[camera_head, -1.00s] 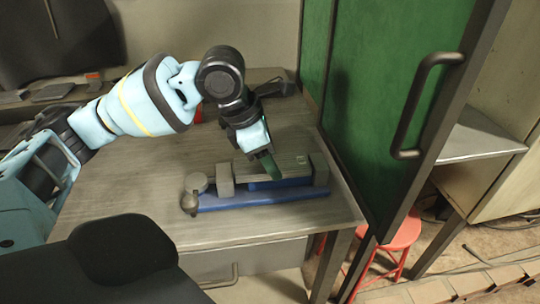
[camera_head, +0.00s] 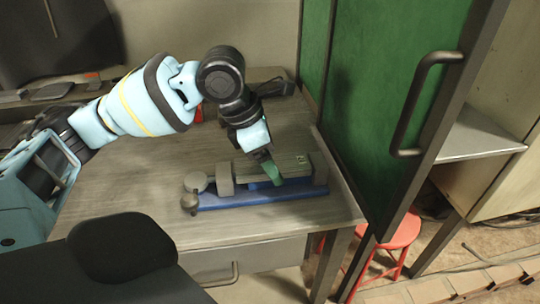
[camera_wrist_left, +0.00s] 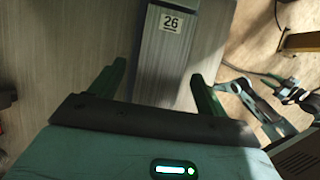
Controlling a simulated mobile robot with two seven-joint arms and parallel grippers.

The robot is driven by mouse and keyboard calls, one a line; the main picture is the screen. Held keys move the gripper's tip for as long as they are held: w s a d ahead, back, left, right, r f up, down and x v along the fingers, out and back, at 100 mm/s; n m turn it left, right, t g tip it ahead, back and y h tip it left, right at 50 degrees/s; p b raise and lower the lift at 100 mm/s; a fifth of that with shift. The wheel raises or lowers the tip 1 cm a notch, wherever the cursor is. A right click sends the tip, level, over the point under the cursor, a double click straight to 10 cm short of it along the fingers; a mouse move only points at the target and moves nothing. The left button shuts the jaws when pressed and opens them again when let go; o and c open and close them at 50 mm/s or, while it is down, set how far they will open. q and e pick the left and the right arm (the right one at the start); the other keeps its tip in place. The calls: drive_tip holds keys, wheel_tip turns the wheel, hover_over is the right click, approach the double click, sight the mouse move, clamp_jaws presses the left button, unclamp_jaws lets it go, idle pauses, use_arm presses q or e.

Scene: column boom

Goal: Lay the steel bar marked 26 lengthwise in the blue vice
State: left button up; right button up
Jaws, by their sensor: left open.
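The blue vice (camera_head: 255,197) lies on the right part of the table, with grey jaws and a round handle at its left end. The grey steel bar (camera_head: 294,161) lies lengthwise in the vice, between the jaw blocks at its two ends. Its label, 26, reads clearly on the bar in the left wrist view (camera_wrist_left: 165,60). My left gripper (camera_head: 268,171) is open over the bar. In the left wrist view its green fingers (camera_wrist_left: 160,88) stand apart on either side of the bar. Part of the bar is hidden behind the gripper in the head view.
A green cabinet door (camera_head: 385,85) with a dark handle stands close on the right of the table (camera_head: 150,190). A red stool (camera_head: 395,240) is on the floor below. The left part of the tabletop is clear.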

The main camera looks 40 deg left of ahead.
use_arm(q)
drive_tip(key=shift+s+a+r, duration=0.1)
drive_tip(key=shift+r, duration=0.2)
drive_tip(key=v, duration=0.6)
drive_tip(key=shift+p, duration=0.3)
drive_tip(key=shift+s+a+r, duration=0.15)
drive_tip(key=shift+r, duration=0.45)
drive_tip(key=shift+f, duration=0.1)
